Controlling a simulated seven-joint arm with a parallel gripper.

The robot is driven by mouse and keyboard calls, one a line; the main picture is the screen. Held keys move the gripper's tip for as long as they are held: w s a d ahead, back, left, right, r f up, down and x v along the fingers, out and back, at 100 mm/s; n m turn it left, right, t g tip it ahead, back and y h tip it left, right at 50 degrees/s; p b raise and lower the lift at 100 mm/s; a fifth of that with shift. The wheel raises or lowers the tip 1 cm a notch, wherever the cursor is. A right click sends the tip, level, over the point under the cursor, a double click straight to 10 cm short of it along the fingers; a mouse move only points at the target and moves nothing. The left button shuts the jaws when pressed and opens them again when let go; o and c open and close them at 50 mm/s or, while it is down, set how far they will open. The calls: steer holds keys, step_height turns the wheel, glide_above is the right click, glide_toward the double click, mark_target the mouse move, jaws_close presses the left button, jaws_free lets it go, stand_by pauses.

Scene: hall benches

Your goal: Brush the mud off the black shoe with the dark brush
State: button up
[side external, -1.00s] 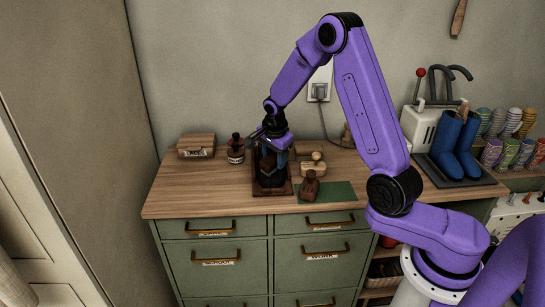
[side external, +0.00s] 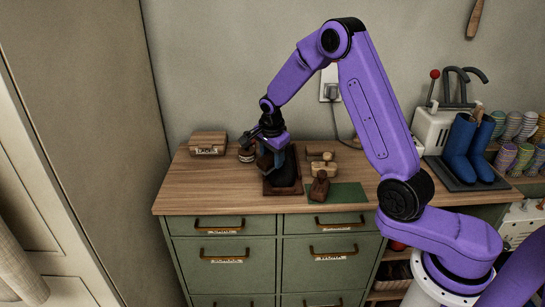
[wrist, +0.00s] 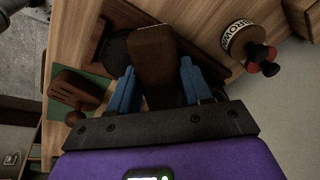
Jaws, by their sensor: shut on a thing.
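The black shoe (side external: 286,172) stands on a brown wooden base (side external: 284,190) on the bench. In the wrist view, part of a dark rounded shape, apparently the shoe (wrist: 115,50), shows beside the brush. My gripper (side external: 266,158) is shut on the dark brush, a brown block (wrist: 155,52) between the blue fingers (wrist: 158,72). In the side view the brush is at the left side of the shoe, partly hidden by the fingers; I cannot tell whether it touches. Mud on the shoe cannot be made out.
A labelled jar (side external: 246,154) and a wooden box (side external: 207,143) stand to the left. Blue boots (side external: 460,147) stand far right.

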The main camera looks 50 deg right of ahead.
steer(key=shift+v, duration=2.9)
steer(key=shift+v, duration=1.5)
steer(key=shift+s+d, duration=0.1)
steer(key=shift+d, duration=0.05)
